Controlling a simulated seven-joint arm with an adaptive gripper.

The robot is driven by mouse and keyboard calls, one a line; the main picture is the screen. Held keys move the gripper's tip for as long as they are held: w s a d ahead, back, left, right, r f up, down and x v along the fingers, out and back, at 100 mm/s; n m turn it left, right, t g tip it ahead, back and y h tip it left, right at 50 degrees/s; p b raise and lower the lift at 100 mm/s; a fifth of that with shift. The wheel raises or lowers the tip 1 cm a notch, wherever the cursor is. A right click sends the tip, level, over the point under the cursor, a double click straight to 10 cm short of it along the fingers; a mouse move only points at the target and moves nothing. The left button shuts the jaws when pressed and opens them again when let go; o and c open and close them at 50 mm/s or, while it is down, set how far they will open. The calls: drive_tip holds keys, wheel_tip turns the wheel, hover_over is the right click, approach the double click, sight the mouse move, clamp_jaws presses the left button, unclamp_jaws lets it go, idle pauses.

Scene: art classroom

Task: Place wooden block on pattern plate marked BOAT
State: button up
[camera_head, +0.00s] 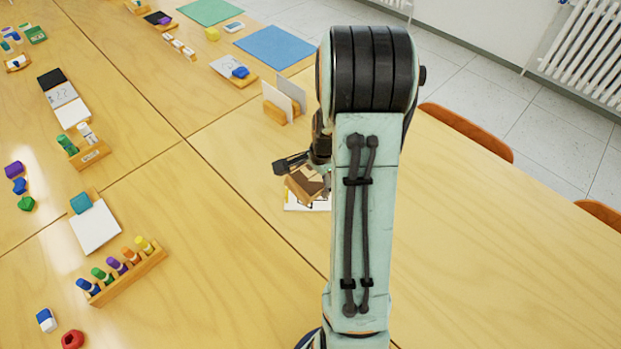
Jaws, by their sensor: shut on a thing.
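My gripper (303,170) is partly hidden behind my own arm. Its dark finger shows just left of the arm, and it is shut on a wooden block (297,190). The block is light brown with a darker brown face and looks tilted. A white plate (291,205) with dark marks lies on the table under the block, its right part hidden by my arm. The marks are too small and covered to read, so I cannot tell if it says BOAT. I cannot tell whether the block touches the plate.
A wooden holder with upright cards (284,103) stands behind the gripper. A marker rack (128,272) and a white pad (95,228) are at the left. Blue (274,47) and green (210,11) mats lie farther back. The table right of my arm is clear.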

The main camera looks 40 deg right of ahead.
drive_tip(key=s+a+r, duration=0.3)
drive_tip(key=s+a, duration=0.2)
drive_tip(key=s, duration=0.1)
drive_tip(key=n, duration=1.8)
approach(292, 204)
drive_tip(key=s+d, duration=0.1)
drive_tip(key=d, duration=0.2)
drive_tip(key=shift+s, duration=0.4)
drive_tip(key=w+f, duration=0.1)
drive_tip(key=w+d+f, duration=0.1)
drive_tip(key=f, duration=0.1)
drive_tip(key=w+d+f, duration=0.1)
drive_tip(key=shift+d+f, duration=0.2)
drive_tip(key=shift+w+d+f, duration=0.1)
drive_tip(key=shift+f, duration=0.8)
drive_tip(key=shift+w+d+f, duration=0.1)
drive_tip(key=shift+f, duration=0.8)
